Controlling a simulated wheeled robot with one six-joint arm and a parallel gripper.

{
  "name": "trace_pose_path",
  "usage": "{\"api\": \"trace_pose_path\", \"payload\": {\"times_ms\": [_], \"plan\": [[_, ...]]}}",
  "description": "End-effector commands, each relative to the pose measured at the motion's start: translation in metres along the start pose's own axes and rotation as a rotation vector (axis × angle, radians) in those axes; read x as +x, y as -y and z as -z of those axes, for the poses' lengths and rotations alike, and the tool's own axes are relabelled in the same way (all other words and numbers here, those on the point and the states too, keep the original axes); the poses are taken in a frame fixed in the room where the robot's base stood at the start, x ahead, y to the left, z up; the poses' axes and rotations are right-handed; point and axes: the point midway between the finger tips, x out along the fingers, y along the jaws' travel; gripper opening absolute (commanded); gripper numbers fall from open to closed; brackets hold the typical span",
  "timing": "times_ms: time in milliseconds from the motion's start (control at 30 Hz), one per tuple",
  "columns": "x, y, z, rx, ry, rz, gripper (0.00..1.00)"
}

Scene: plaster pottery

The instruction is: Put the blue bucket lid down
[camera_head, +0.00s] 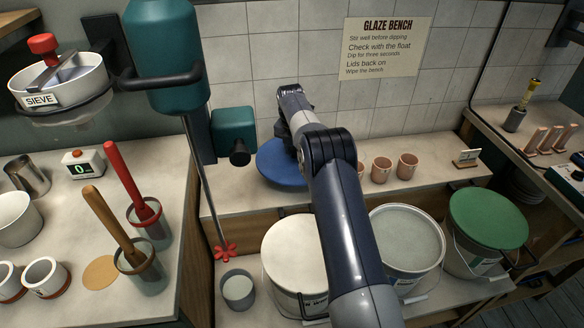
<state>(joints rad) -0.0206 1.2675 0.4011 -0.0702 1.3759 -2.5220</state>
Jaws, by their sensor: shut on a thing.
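The blue bucket lid (272,162) is a round blue disc over the back shelf of the bench, behind the white-topped bucket. My gripper (296,150) is at its right part and shut on it. My arm hides the lid's right side and the jaws are mostly hidden. I cannot tell whether the lid touches the shelf or hangs just above it. An uncovered bucket (410,240) of pale grey glaze stands in front, to the right of my arm.
A bucket with a white lid (296,250) and one with a green lid (488,218) flank the open bucket. Terracotta cups (381,169) stand right of the blue lid. A mixer with a red paddle (225,250) stands left. The shelf left of the lid has some bare room.

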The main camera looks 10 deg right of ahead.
Motion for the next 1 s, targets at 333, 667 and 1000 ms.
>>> {"api": "trace_pose_path", "payload": {"times_ms": [333,667,1000], "plan": [[0.037,0.000,0.005,0.001,0.000,0.000,0.03],[0.065,0.000,0.007,0.001,0.003,-0.002,0.03],[0.069,0.000,0.008,0.001,0.001,-0.001,0.37]]}}
